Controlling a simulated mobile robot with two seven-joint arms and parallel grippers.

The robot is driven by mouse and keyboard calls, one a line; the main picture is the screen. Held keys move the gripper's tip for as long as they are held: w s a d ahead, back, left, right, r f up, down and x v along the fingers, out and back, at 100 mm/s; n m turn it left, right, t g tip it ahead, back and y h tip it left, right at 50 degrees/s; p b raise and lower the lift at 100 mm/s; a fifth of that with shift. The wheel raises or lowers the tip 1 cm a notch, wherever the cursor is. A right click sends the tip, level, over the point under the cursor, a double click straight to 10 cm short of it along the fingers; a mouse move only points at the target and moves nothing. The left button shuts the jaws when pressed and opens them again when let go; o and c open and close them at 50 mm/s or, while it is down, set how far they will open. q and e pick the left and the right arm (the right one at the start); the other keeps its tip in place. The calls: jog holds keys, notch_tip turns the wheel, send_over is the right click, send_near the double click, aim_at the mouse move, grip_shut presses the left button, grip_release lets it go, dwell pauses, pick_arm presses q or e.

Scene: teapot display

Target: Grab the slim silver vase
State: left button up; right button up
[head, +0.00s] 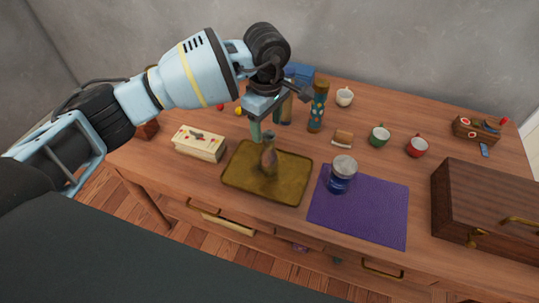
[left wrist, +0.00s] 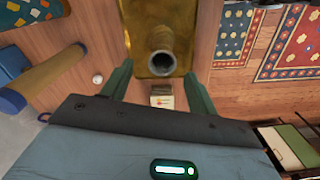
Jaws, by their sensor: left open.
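The slim silver vase (head: 269,160) stands upright on a gold-brown tray (head: 238,180) on the wooden table. In the left wrist view the vase (left wrist: 162,62) shows its round open mouth, with the tray (left wrist: 135,30) around and behind it. My left gripper (head: 268,122) is open and empty, just behind and above the vase in the head view. In the left wrist view the vase's mouth lies between the two green fingertips (left wrist: 158,76), with visible gaps at both sides. The vase's lower body is partly hidden in that view. My right gripper is not in view.
A cream box (head: 200,146) is left of the tray. A blue jar (head: 342,174) stands on a purple mat (head: 365,215) to its right. A patterned cylinder (head: 318,108) and a dark bottle (head: 285,110) stand behind. A wooden chest (head: 480,205) is far right.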

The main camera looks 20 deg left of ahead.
aim_at(269, 145)
pick_arm(q)
jog(key=shift+s+d+f+p, duration=0.1)
jog(key=shift+d+f+p, duration=0.05)
jog(key=shift+f, duration=1.75)
jog(key=shift+s+d+f+p, duration=0.1)
jog(key=shift+f+p, duration=0.05)
jog(key=shift+f, duration=1.7)
jog(key=shift+c, duration=0.2)
grip_shut()
